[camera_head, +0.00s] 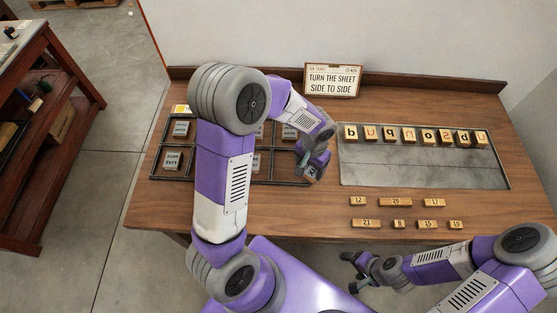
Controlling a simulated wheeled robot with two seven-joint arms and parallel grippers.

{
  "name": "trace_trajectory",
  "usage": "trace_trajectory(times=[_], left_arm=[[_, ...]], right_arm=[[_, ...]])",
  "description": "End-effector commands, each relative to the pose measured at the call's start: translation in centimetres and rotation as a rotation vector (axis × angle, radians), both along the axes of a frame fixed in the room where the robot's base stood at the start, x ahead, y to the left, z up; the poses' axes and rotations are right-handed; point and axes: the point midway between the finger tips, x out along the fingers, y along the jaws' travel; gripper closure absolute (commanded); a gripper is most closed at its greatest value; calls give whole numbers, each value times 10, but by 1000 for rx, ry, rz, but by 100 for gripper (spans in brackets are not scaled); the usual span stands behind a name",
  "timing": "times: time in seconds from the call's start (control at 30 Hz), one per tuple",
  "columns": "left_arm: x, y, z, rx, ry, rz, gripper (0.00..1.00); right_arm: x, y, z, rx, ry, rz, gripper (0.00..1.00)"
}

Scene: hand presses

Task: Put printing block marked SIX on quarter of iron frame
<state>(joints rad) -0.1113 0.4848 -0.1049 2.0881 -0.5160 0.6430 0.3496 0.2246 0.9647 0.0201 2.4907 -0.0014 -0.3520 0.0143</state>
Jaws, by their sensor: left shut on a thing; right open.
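The iron frame (151,167) lies flat on the left part of the table, divided by bars into compartments. Grey printing blocks stand in several of them, such as the upper left block (181,128), the lower left block (172,160) and one at the upper right (290,132). My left arm hides much of the frame's middle. My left gripper (314,166) is over the frame's right end, shut on a small grey block (313,175). Its marking is too small to read, and I cannot tell whether it touches the frame. My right gripper (351,271) is open and empty before the table's front edge.
A metal tray (420,173) on the right holds a row of wooden letter blocks (408,135). Several numbered wooden blocks (396,202) lie in front of it.

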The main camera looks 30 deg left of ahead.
Motion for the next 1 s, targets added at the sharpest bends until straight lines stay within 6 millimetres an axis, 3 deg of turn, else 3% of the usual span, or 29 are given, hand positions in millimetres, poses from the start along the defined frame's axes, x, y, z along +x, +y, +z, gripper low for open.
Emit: trace_trajectory(times=[0.4,0.67,0.77,1.0], left_arm=[[14,58,24,-1,-1,-655,59],[17,77,27,-1,-1,-897,59],[17,79,17,-3,0,-923,59],[17,79,-27,-3,1,-926,59]], right_arm=[[0,0,38,0,0,-1,16],[0,0,47,0,0,0,16],[0,0,46,0,0,0,16],[0,0,39,0,0,-1,16]])
